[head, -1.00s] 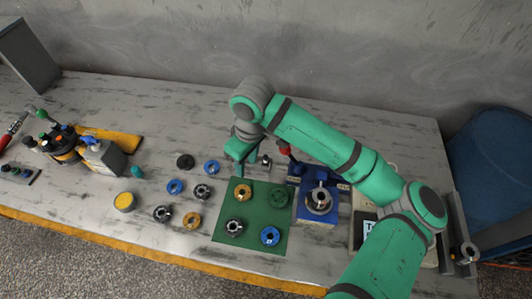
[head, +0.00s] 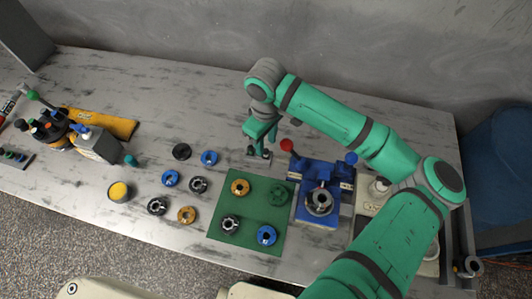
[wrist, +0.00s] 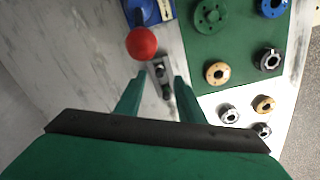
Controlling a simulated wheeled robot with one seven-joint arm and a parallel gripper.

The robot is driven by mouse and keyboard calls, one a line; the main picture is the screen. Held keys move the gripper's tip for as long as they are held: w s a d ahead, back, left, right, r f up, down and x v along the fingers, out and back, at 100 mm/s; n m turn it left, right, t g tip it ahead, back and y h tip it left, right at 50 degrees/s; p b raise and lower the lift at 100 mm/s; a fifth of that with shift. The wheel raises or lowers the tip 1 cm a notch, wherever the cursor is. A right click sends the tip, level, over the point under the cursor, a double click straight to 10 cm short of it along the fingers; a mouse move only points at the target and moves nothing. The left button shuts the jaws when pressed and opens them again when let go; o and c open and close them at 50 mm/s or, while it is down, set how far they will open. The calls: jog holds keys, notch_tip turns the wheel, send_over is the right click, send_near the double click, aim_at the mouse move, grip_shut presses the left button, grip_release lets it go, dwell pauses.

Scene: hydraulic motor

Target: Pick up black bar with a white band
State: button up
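A small dark bar with a pale band (head: 264,153) lies on the grey table behind the green mat; it is tiny in the head view. It also shows in the wrist view (wrist: 160,75), between my fingers' far ends, with its lower end hard to make out. My gripper (head: 260,146) is over it, fingers pointing down. In the wrist view my gripper (wrist: 157,90) is open, with a finger on each side of the bar and gaps visible. I cannot tell how far above the table the fingertips are.
A red ball-topped lever (head: 287,145) on the blue fixture (head: 318,205) stands close to the right of my gripper. The green mat (head: 255,215) in front holds several ring parts. More rings lie to its left. The table behind my gripper is clear.

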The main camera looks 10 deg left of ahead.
aim_at(266, 150)
jog(key=shift+f, duration=2.8)
grip_shut()
